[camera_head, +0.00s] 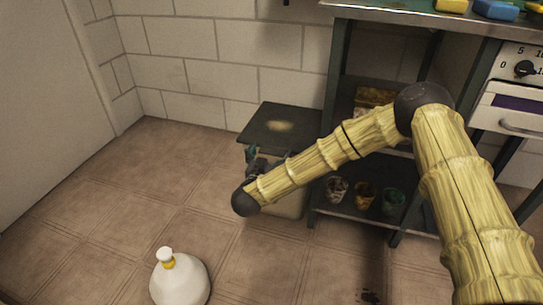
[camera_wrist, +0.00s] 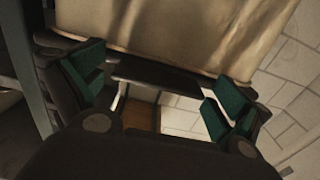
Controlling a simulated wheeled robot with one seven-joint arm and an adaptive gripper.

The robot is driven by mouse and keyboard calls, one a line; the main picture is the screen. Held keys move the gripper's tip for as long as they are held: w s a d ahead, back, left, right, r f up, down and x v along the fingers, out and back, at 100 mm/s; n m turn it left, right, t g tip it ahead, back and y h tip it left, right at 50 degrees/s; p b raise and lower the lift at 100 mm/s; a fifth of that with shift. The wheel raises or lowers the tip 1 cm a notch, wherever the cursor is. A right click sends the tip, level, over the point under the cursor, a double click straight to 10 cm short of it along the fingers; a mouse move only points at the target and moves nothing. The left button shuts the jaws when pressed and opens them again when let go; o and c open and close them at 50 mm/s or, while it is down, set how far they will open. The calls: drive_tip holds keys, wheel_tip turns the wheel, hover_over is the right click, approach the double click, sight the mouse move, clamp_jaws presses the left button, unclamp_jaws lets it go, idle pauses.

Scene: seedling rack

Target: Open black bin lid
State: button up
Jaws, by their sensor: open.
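The black bin lid (camera_head: 283,124) lies flat on top of a beige bin against the tiled wall in the head view, with a pale smudge on its top. The bin's body (camera_head: 290,205) is mostly hidden behind my arm. My gripper (camera_head: 254,157) is at the front left of the bin, just below the lid's edge, and partly hidden by my wrist. In the wrist view my gripper (camera_wrist: 155,88) is open, its green-padded fingers apart. The lid's dark edge (camera_wrist: 165,74) crosses between the fingers, next to the beige bin body (camera_wrist: 180,35). Contact cannot be told.
A dark metal rack (camera_head: 335,100) stands right of the bin, with several small pots (camera_head: 364,194) on its low shelf. An oven (camera_head: 512,110) is at the far right. A white bottle (camera_head: 180,280) with a yellow neck stands on the floor in front. Floor on the left is clear.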

drive_tip(key=shift+w, duration=0.1)
drive_tip(key=shift+d+r, duration=0.1)
drive_tip(key=shift+r, duration=0.05)
drive_tip(key=c, duration=2.2)
drive_tip(key=shift+w+r, duration=0.1)
clamp_jaws()
